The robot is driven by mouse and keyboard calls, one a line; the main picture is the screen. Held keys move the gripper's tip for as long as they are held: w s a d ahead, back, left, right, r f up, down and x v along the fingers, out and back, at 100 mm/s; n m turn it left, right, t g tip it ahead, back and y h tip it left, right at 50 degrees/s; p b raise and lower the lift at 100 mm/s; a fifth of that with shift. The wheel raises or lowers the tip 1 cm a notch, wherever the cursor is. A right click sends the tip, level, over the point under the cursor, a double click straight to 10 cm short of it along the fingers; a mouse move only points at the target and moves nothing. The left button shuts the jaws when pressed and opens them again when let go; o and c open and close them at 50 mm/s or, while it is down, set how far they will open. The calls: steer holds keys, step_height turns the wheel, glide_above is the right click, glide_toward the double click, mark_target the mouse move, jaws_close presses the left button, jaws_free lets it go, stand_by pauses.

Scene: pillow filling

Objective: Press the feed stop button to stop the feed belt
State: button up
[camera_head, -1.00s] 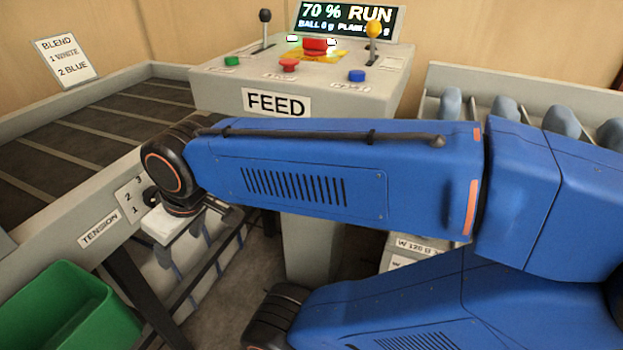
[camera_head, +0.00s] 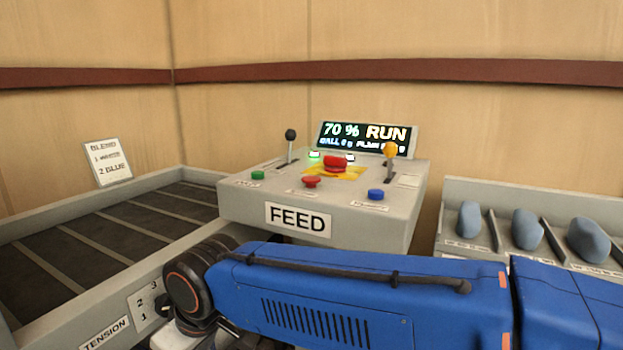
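The grey FEED console (camera_head: 240,205) stands in mid view. Along its front edge sit a green button (camera_head: 258,174), a small red button (camera_head: 312,181) and a blue button (camera_head: 376,194); their labels are too small to read. A larger red mushroom button (camera_head: 335,162) sits behind on a yellow plate. The display (camera_head: 366,138) reads 70 % RUN. The belt (camera_head: 130,222) lies at the left. My gripper (camera_head: 185,338) is at the bottom edge under my wrist, left of and below the console front, apart from the buttons. Its fingers are hidden or cut off.
Two levers, one with a black knob (camera_head: 291,135) and one with a yellow knob (camera_head: 390,149), rise from the console. A rack (camera_head: 455,190) with blue-grey lumps stands at the right. A BLEND card (camera_head: 108,163) stands behind the belt. The space above the console is clear.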

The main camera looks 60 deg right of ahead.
steer(key=shift+c, duration=0.5)
jaws_close()
stand_by(1.2)
